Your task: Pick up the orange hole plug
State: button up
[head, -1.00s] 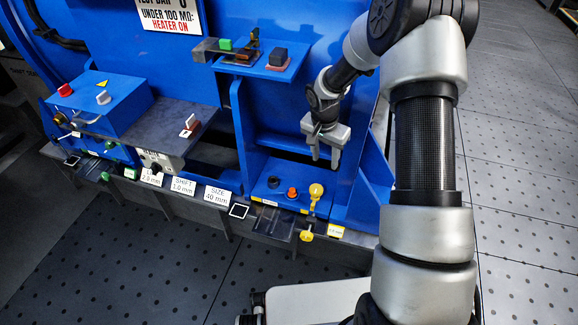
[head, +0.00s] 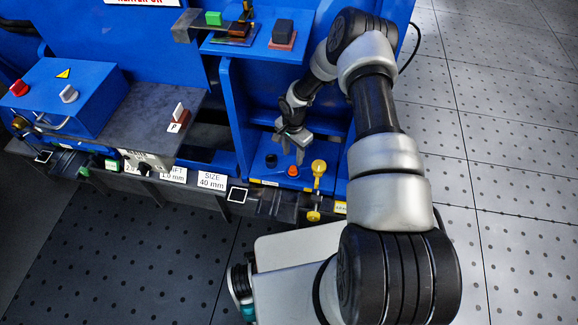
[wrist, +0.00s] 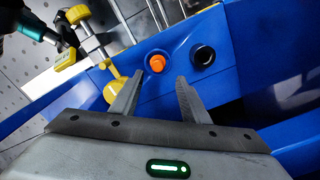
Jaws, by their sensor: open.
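The orange hole plug (wrist: 156,63) is a small round piece on the blue ledge. In the wrist view it lies between the lines of my two fingers and beyond their tips. In the head view the orange plug (head: 292,171) shows just below my gripper (head: 293,150). My gripper (wrist: 158,88) is open and empty, with its fingers pointing toward the ledge. From these views I cannot tell the exact gap between the fingertips and the plug.
A black round plug (wrist: 204,56) sits beside the orange one on the ledge. A yellow knobbed fitting (head: 318,168) stands on the other side, close to one finger. Blue walls (head: 238,120) flank the ledge. A small shelf with blocks (head: 262,42) is above.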

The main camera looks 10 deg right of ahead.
aim_at(293, 168)
jog(key=f, duration=0.2)
jog(key=f+b, duration=0.1)
jog(key=f, duration=0.3)
jog(key=shift+s+f+b, duration=0.2)
jog(key=shift+s+b, duration=0.1)
jog(key=shift+s, duration=0.05)
jog(key=shift+c, duration=0.3)
grip_shut()
